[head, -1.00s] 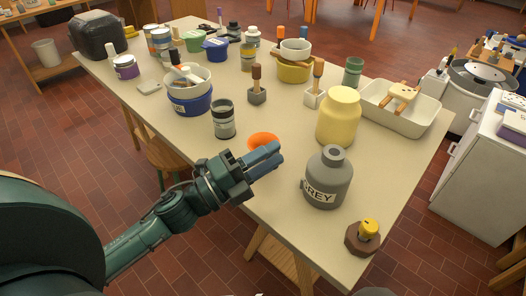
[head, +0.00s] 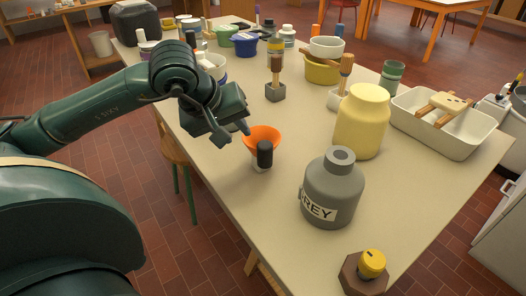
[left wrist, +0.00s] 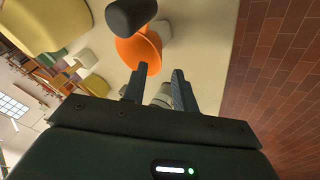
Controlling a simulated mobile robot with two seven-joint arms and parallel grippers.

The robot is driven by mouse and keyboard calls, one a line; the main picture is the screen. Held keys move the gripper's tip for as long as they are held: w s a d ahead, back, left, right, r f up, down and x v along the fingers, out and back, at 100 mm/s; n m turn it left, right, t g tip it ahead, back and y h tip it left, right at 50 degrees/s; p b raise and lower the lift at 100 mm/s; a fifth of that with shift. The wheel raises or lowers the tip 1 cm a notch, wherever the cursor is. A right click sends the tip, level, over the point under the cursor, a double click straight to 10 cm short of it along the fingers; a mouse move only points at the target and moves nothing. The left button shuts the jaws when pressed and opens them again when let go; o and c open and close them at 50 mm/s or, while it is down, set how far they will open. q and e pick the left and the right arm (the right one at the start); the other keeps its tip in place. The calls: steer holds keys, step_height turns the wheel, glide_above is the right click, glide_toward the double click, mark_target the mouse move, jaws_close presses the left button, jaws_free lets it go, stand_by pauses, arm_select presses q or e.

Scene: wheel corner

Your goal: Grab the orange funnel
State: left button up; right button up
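The orange funnel (head: 261,135) stands wide end up on the table, left of the grey bottle (head: 332,190). A dark upright cylinder (head: 265,154) with a pale base stands in front of it and hides part of it. My left gripper (head: 232,132) is just left of the funnel, apart from it, with its fingers spread. In the left wrist view, the open fingers of my left gripper (left wrist: 159,70) point towards the funnel (left wrist: 138,52), with nothing held between them. The dark cylinder (left wrist: 130,15) overlaps the funnel there. My right gripper is not in view.
A yellow jar (head: 361,122) stands right of the funnel. Brushes, pots and tins crowd the back. The table's left edge is close to the funnel.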

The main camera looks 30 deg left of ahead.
mark_target(247, 143)
arm_select(q)
steer(key=shift+x, duration=3.6)
steer(key=shift+r, duration=0.1)
steer(key=shift+c, duration=0.5)
jaws_close()
